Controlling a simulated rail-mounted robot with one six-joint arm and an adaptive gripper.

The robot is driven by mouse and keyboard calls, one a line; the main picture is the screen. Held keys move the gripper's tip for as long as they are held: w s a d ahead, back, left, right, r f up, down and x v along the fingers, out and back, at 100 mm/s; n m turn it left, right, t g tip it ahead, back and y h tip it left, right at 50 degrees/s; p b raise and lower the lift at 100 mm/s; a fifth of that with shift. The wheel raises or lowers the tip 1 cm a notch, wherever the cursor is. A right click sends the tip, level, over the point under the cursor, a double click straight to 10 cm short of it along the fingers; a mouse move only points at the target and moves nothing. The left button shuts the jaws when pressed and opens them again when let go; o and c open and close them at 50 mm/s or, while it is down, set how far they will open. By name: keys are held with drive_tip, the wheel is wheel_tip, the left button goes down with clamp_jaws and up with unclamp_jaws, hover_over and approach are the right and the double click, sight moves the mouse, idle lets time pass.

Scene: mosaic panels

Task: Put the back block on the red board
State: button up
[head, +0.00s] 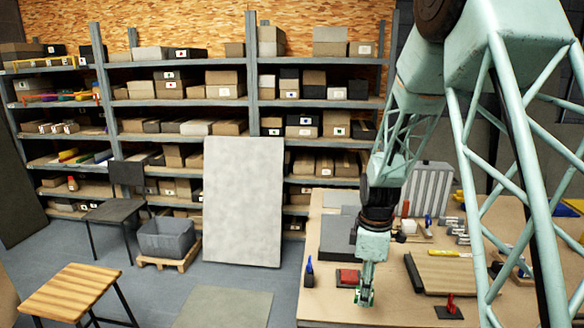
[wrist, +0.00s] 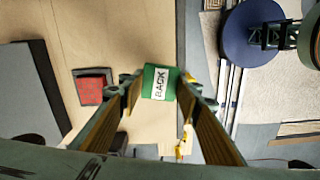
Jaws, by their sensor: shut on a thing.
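My gripper (wrist: 159,98) is shut on a green block (wrist: 160,77) with a white label that seems to read "BLACK". The block sits between the fingertips in the wrist view. In the head view my gripper (head: 364,292) hangs over the table's front left part, and the block is too small there to make out clearly. The red board (wrist: 89,90), a small red square in a dark frame, lies left of the block in the wrist view, apart from it. In the head view the red board (head: 348,276) is just left of my gripper, with its right side close behind the gripper.
A grey slab (head: 337,238) lies behind the red board. A dark-edged tan board (head: 450,272) and a small red item on a dark base (head: 449,309) are to the right. A round blue thing (wrist: 247,30) is at upper right in the wrist view.

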sight(358, 288)
drive_tip(key=m+b, duration=0.1)
drive_tip(key=m, duration=0.1)
drive_tip(key=w+f+m+b, duration=0.1)
drive_tip(key=m, duration=0.1)
drive_tip(key=w+f+m+b, duration=0.1)
drive_tip(key=m, duration=0.2)
drive_tip(key=shift+a+b, duration=0.25)
drive_tip(key=shift+b, duration=0.15)
drive_tip(key=m+b, duration=0.1)
drive_tip(key=m, duration=0.1)
drive_tip(key=w+m+b, duration=0.1)
drive_tip(key=shift+w+a+f+m, duration=0.1)
drive_tip(key=shift+a+f+m, duration=0.05)
drive_tip(key=shift+f+m, duration=0.25)
drive_tip(key=shift+w+a+f+m+b, duration=0.15)
drive_tip(key=shift+m+b, duration=0.15)
drive_tip(key=shift+m, duration=0.3)
drive_tip(key=shift+w+d+m+b, duration=0.15)
drive_tip(key=shift+m+b, duration=0.15)
drive_tip(key=shift+m, duration=0.3)
drive_tip(key=shift+w+a+f+m+b, duration=0.15)
drive_tip(key=shift+m+b, duration=0.15)
drive_tip(key=shift+m, duration=0.3)
drive_tip(key=shift+r, duration=0.1)
drive_tip(key=shift+w+r, duration=0.1)
drive_tip(key=shift+r, duration=0.5)
wheel_tip(358, 288, up, 12)
drive_tip(key=shift+s, duration=0.35)
